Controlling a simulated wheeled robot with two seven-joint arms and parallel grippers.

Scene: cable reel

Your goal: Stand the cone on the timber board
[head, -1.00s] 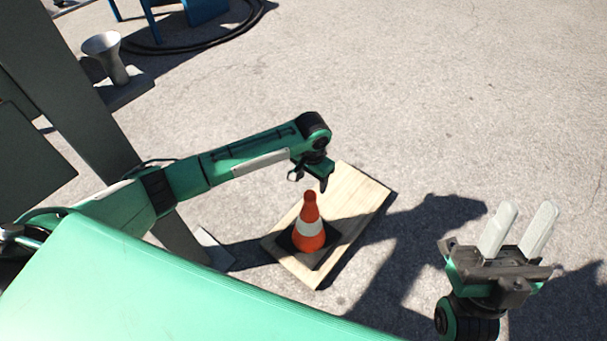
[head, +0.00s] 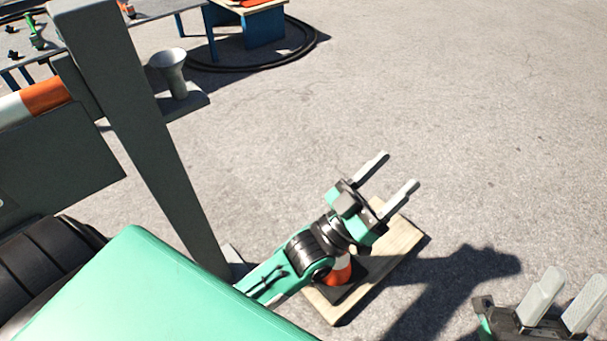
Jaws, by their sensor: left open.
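The orange and white cone (head: 341,272) stands on the pale timber board (head: 398,250), which lies on the ground at lower centre. My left wrist hides the cone's top and much of its body; part of its dark base shows on the board. My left gripper (head: 399,169) is open and empty, its two pale fingers pointing up and right beyond the cone and apart from it. My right gripper (head: 574,279) is open and empty at the lower right, with its fingers pointing up.
A grey post (head: 150,140) rises left of the board. A grey funnel-shaped stand (head: 173,75) is behind it. A blue-legged table (head: 250,28) and a black cable loop (head: 300,50) are at the top. The ground (head: 480,110) at right is clear.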

